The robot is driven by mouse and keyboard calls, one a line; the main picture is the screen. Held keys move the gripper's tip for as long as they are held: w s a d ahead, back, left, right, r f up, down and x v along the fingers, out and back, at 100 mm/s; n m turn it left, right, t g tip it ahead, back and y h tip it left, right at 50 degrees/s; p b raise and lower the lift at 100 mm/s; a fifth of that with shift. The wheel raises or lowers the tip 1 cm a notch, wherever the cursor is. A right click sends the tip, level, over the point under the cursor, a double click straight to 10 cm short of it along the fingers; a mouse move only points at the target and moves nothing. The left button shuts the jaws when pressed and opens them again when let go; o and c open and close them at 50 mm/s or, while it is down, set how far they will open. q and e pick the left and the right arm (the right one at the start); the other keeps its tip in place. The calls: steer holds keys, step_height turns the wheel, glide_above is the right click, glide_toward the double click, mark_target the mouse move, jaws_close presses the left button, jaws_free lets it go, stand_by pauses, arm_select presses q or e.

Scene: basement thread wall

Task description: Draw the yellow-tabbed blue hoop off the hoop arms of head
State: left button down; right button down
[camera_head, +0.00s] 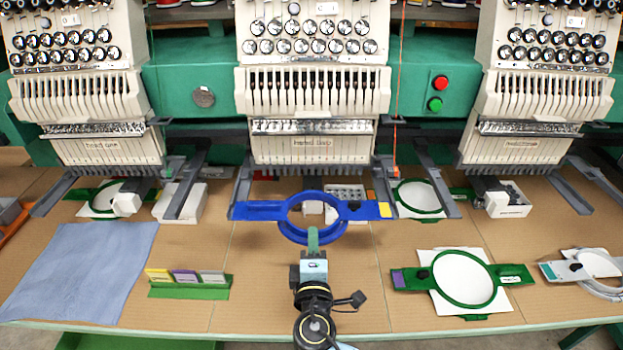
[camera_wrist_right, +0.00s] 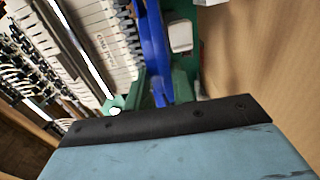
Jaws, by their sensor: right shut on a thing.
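The blue hoop (camera_head: 262,210) spans the two grey hoop arms (camera_head: 242,188) of the middle head (camera_head: 312,105). Its yellow tab (camera_head: 385,210) is at the right end. Its ends overlap the front ends of the arms in the picture; I cannot tell whether they still touch. My right gripper (camera_head: 313,240) is shut on the near rim of the hoop, reaching in from the front. In the right wrist view the blue hoop (camera_wrist_right: 153,50) runs up from between my green fingertips (camera_wrist_right: 150,95). My left gripper is not in view.
Green hoops sit at the left head (camera_head: 104,198) and right of the middle head (camera_head: 420,197). On the table lie a green hoop with a purple tab (camera_head: 465,279), a grey hoop (camera_head: 590,268), a blue cloth (camera_head: 85,270) and a green card rack (camera_head: 190,291). Bare table surrounds my right arm.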

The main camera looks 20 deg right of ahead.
steer(key=shift+s+a, duration=0.1)
steer(key=shift+s, duration=0.15)
steer(key=c, duration=1.1)
jaws_free()
